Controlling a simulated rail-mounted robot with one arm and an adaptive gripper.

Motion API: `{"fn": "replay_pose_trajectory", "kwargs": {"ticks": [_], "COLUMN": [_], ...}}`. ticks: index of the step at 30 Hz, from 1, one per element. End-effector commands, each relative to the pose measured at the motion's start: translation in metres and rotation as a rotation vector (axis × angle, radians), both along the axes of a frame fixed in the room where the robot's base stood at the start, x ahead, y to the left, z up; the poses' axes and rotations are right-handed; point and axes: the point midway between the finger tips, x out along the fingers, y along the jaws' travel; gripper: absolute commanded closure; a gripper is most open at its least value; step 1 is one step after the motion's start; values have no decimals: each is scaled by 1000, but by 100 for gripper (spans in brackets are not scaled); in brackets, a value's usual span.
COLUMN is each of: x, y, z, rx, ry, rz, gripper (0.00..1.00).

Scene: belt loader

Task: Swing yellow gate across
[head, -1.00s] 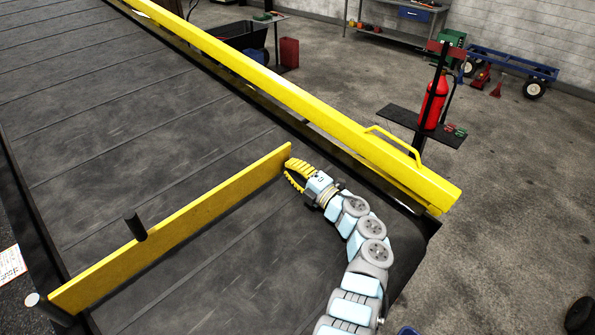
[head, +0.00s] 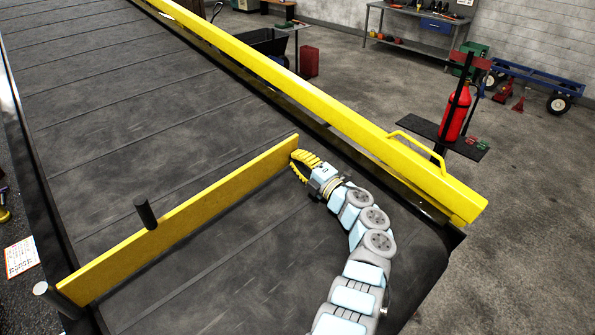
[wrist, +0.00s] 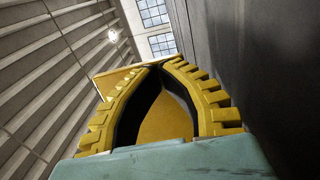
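The yellow gate (head: 190,220) is a long flat panel standing on edge across the dark belt (head: 130,150). A short black peg (head: 145,213) stands at the gate. My gripper (head: 294,160) is at the free end, its fingertips at or very near the panel. In the wrist view, the ribbed yellow fingers (wrist: 158,66) bow outward and meet at the tips, with yellow surface showing between and behind them.
The yellow rail with its handle (head: 420,145) runs along the belt's right side. Beyond it stand a red extinguisher (head: 456,112) on a stand, a blue cart (head: 525,75) and a workbench (head: 420,20). The belt above the gate is clear.

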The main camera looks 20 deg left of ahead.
Motion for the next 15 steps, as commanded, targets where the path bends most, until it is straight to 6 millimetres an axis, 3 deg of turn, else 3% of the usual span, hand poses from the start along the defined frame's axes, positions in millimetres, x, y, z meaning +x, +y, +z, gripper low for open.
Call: {"fn": "replay_pose_trajectory", "kwargs": {"ticks": [9,15], "x": [14,18], "y": [34,45], "z": [3,9], "rx": [2,0], "ry": [-1,-3], "rz": [-1,0], "gripper": [100,100]}}
